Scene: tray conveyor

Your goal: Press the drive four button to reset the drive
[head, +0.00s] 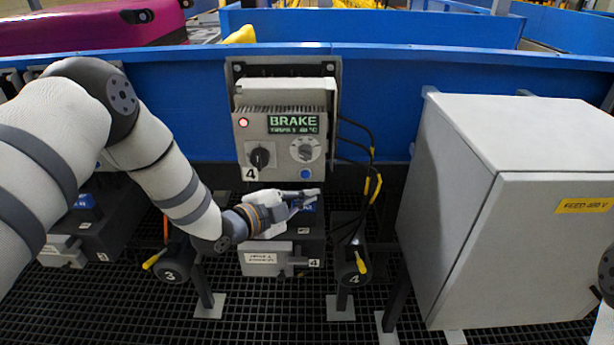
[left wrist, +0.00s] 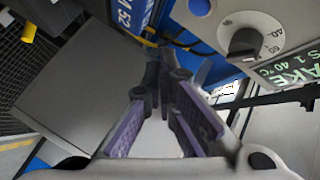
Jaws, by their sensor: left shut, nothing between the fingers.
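The drive four unit (head: 285,125) is a light grey box on the blue conveyor side, marked 4. Its green display (head: 293,122) reads BRAKE. A red lit button or lamp (head: 243,122) is left of the display. Below are a black knob (head: 260,157), a grey dial (head: 306,149) and a blue button (head: 306,173). My left gripper (head: 317,192) is shut and empty, just below the blue button, apparently apart from it. In the left wrist view, the fingers (left wrist: 165,75) are close together; the blue button (left wrist: 199,7) is at the top edge. My right gripper is out of view.
A large grey cabinet (head: 515,225) with a yellow label stands at the right. Black cables (head: 372,150) hang right of the drive. A motor (head: 350,265) marked 4 and another (head: 172,265) marked 3 sit below. A magenta suitcase (head: 90,27) lies on the conveyor.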

